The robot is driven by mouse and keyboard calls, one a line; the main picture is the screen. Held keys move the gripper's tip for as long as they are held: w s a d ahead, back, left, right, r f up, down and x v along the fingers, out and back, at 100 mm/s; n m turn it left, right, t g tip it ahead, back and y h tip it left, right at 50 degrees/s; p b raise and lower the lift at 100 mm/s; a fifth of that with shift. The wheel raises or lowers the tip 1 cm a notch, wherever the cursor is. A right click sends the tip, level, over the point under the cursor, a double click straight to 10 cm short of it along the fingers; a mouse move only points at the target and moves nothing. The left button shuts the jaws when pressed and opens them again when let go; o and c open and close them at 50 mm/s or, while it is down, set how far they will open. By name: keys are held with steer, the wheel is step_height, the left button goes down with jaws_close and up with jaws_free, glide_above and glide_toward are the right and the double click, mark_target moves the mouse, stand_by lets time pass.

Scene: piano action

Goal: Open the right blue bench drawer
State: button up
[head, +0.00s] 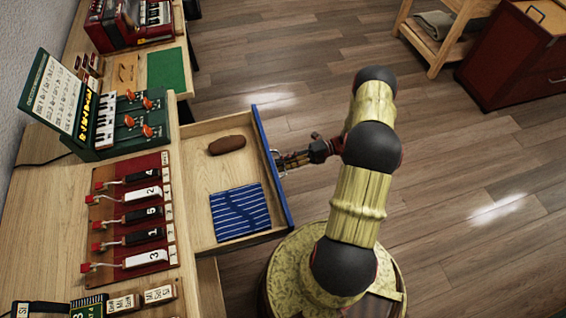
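The blue-fronted bench drawer (271,168) stands well out from under the wooden bench. Its pale wood inside shows from above. A brown rounded object (227,145) and a folded blue striped cloth (240,212) lie in it. My gripper (284,161) is at the outer side of the blue front, by the drawer's metal handle (279,172). The fingers overlap the handle in this view. They are too small to tell whether they are closed on it.
The bench (50,215) carries a red board with numbered keys (133,212), a green keyboard device (125,125) and a red accordion (130,25). A red cabinet (510,65) and a wooden rack (440,45) stand at the upper right. The wooden floor between is clear.

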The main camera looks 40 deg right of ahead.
steer(key=v, duration=1.2)
steer(key=shift+f, duration=0.1)
